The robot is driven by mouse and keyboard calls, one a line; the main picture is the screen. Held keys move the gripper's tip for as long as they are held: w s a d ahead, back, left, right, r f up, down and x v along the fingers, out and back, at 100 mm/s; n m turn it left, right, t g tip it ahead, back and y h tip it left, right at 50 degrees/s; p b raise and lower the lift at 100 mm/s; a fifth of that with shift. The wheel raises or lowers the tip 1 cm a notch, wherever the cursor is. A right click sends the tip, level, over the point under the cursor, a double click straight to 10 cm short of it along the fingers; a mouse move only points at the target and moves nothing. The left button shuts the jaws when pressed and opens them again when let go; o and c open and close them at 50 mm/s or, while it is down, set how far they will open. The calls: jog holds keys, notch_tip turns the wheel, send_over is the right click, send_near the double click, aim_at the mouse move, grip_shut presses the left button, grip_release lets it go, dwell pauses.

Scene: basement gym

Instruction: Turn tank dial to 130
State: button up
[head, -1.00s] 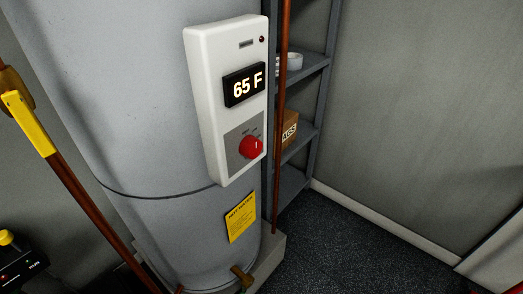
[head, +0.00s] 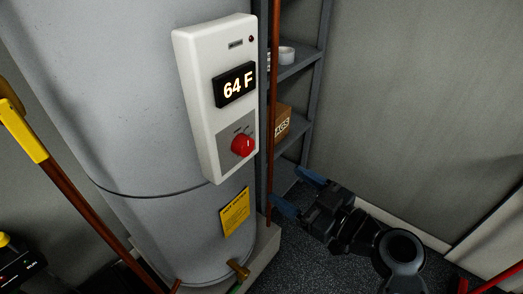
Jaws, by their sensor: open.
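The grey tank (head: 130,120) fills the left half of the head view. A white control box (head: 196,90) is fixed to its front. The box's black display (head: 235,84) reads 64 F. Below the display is the red dial (head: 242,145) on a grey panel. My gripper (head: 297,190) is in the lower middle, right of the tank and below the dial. Its blue-tipped fingers are apart and empty, pointing left toward the tank. It does not touch the dial.
A copper pipe (head: 274,110) runs upright just right of the box. Behind it, a grey shelf (head: 299,68) holds a cardboard box (head: 283,123) and a white roll (head: 287,55). A yellow-handled pipe (head: 75,190) slants at left. A brass valve (head: 238,268) juts out low on the tank.

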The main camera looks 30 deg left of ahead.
aim_at(248, 148)
jog(key=a+r, duration=0.1)
jog(key=a, duration=0.2)
jog(key=a+r+n+g+p, duration=0.1)
jog(key=a, duration=0.3)
jog(key=w+a+r+n+g+y+p, duration=0.1)
jog(key=a+r, duration=0.1)
jog(key=a, duration=0.1)
jog(key=shift+w+a, duration=0.1)
jog(key=shift+a, duration=0.05)
jog(key=c, duration=1)
